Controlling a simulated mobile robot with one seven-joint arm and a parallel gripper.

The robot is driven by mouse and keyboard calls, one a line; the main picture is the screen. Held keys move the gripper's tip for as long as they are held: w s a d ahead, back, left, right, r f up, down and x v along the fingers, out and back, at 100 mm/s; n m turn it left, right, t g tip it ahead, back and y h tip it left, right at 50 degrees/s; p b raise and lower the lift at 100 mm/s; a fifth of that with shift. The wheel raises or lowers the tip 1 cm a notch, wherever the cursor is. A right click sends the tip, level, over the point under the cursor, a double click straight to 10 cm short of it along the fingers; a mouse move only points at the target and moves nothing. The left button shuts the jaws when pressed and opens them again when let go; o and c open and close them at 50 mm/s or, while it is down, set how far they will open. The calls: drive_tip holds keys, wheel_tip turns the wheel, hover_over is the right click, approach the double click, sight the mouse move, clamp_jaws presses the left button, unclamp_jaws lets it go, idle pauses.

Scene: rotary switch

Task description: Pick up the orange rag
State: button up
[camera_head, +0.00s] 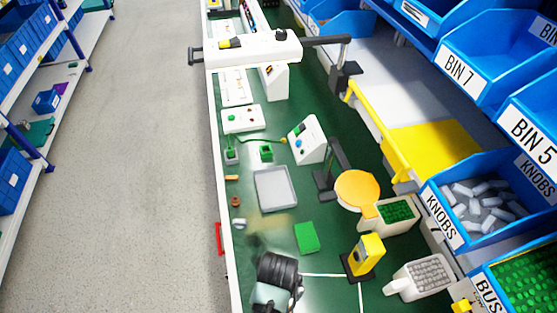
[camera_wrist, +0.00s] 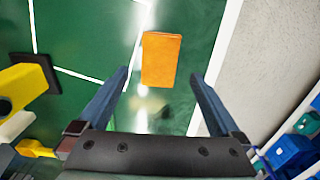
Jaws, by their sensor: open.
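The orange rag (camera_wrist: 161,59) shows in the wrist view as a flat folded rectangle on the green tabletop (camera_wrist: 85,40). It lies between and just beyond the tips of my gripper (camera_wrist: 159,74). The two dark fingers are spread wide, one on each side of the rag, with nothing held. The rag looks apart from both fingers; the height gap is hard to judge. In the head view, I do not see the rag; the dark end of my arm (camera_head: 278,275) is over the table's near part.
A yellow device on a black base (camera_head: 366,255) stands right of my arm, also left in the wrist view (camera_wrist: 25,85). A green cloth (camera_head: 306,237) and grey tray (camera_head: 276,188) lie farther along. Blue bins (camera_head: 480,205) line the right. The table's edge (camera_wrist: 222,60) is near the rag.

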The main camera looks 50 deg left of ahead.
drive_tip(key=shift+w+f, duration=0.1)
drive_tip(key=shift+f, duration=0.6)
drive_tip(key=shift+a+f, duration=0.15)
drive_tip(key=shift+f, duration=2.45)
drive_tip(key=c, duration=1.4)
wheel_tip(320, 180, up, 10)
